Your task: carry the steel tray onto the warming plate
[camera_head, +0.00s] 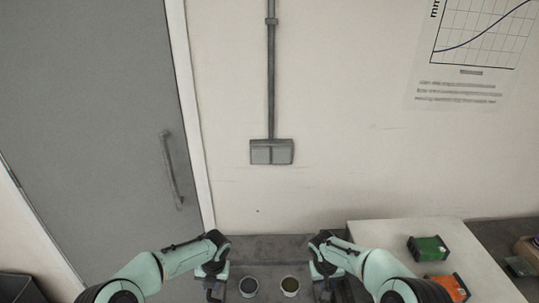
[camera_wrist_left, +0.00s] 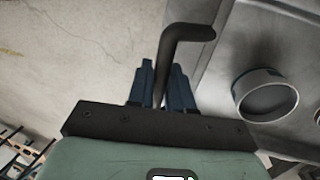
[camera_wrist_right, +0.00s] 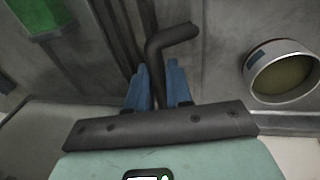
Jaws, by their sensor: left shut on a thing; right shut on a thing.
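The steel tray (camera_wrist_left: 222,75) is a grey metal surface at the right of the left wrist view. A pale round cup (camera_wrist_left: 265,95) stands on it. In the head view two cups, one with dark contents (camera_head: 249,287) and one with greenish contents (camera_head: 290,285), stand between my grippers. My left gripper (camera_wrist_left: 161,85) is shut on a dark bent handle (camera_wrist_left: 185,35) at one side of the tray. My right gripper (camera_wrist_right: 155,85) is shut on a similar handle (camera_wrist_right: 172,38) at the other side. I cannot make out the warming plate clearly.
A pale table (camera_head: 400,235) at the right carries a green box (camera_head: 428,248) and an orange box (camera_head: 449,287). A grey door (camera_head: 90,110) is at the left. A wall with a grey switch box (camera_head: 271,151) lies ahead.

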